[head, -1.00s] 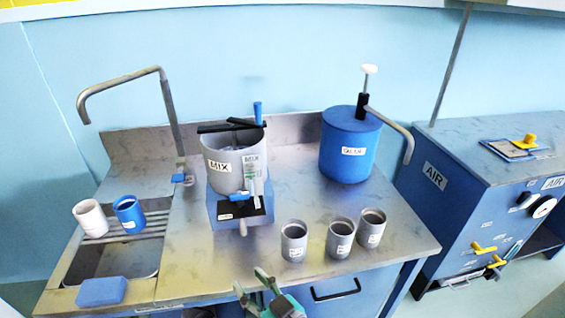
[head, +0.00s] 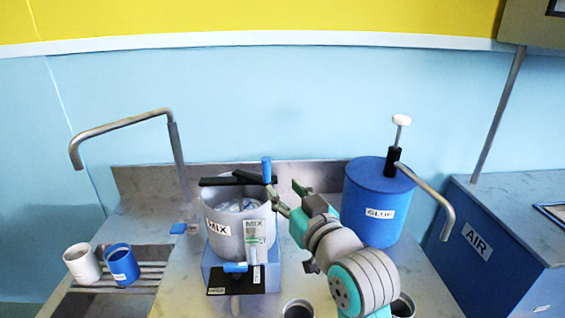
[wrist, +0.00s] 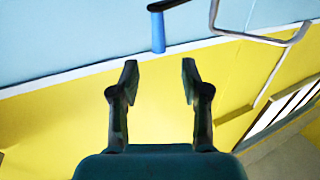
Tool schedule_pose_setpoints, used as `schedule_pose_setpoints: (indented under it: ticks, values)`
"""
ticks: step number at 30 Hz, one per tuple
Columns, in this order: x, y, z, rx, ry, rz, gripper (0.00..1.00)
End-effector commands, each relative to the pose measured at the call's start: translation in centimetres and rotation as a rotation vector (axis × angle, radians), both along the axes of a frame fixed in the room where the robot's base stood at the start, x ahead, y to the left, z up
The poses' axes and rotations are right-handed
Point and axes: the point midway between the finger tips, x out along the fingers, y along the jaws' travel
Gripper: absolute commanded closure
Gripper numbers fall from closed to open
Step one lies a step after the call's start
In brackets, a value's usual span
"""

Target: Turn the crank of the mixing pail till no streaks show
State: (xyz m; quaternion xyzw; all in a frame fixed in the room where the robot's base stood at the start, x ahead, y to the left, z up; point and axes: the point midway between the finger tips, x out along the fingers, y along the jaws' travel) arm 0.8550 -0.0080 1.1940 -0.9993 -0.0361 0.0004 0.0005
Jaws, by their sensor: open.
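The grey mixing pail (head: 221,228), labelled MIX, sits on a blue stand (head: 216,272). A black crank bar (head: 228,181) crosses its top, with an upright blue handle (head: 266,170) at the right end. Pale contents (head: 238,205) with darker marks show inside; I cannot make out the streaks clearly. My gripper (head: 284,188) is open and empty at the pail's upper right, near the crank handle. In the wrist view the blue handle (wrist: 158,33) appears beyond my open gripper (wrist: 159,82), centred between the fingertips but apart from them.
A blue GLUE tank (head: 367,213) with a pump and bent spout stands close right of my arm. A tap (head: 120,127) rises at left, behind white (head: 80,264) and blue (head: 121,264) cups. Grey cups (head: 298,309) stand at the front, partly cut off.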

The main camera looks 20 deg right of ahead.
Motion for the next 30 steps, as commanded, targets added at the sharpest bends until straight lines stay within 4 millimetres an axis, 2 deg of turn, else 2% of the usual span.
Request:
schedule_pose_setpoints:
  ticks: [5,15,21,30]
  values:
    - [1.1,0.1,0.3,-0.001,0.0,0.001,0.54]
    - [6.7,0.5,0.2,-0.001,0.0,0.002,0.54]
    - [9.5,0.7,0.2,-0.001,0.0,0.001,0.54]
    - [10.8,0.8,0.2,-0.001,0.0,0.001,0.54]
